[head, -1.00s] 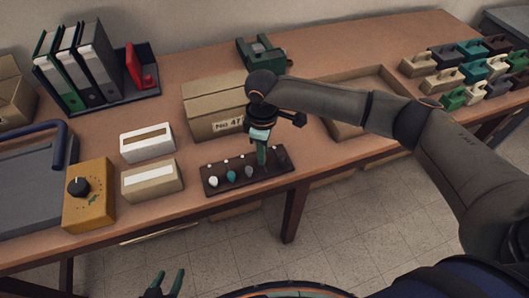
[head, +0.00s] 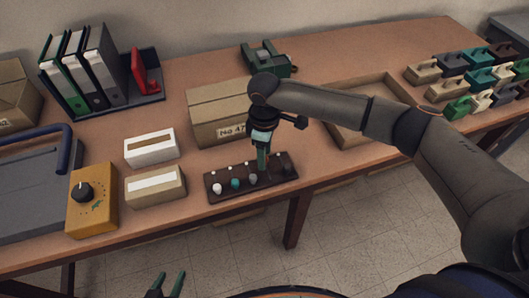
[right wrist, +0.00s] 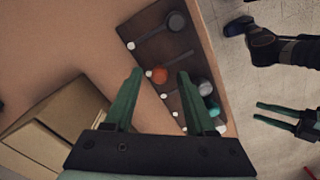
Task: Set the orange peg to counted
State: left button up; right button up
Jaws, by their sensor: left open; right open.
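A dark brown board (head: 213,194) with several slots and pegs lies near the table's front edge. The orange peg (right wrist: 158,75) shows in the right wrist view, at the white-dot end of its slot. The dark (right wrist: 177,20), grey (right wrist: 203,88), teal (right wrist: 212,105) and white (right wrist: 220,127) pegs sit at the opposite ends of theirs. In the head view my right gripper (head: 263,168) points down over the board and hides the orange peg. In its wrist view the open fingers (right wrist: 160,75) stand either side of it; contact cannot be told. My left gripper (head: 168,285) is open and empty, low in front of the table.
A cardboard box (head: 205,122) stands behind the board. Two small boxes, white (head: 150,146) and tan (head: 155,187), and a yellow dial box (head: 92,200) are to its left. A shallow tray (head: 350,138) is at right.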

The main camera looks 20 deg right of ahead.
notch_tip(320, 180, up, 12)
jog(key=shift+r, duration=0.25)
jog(key=shift+f, duration=0.1)
dwell(0.5)
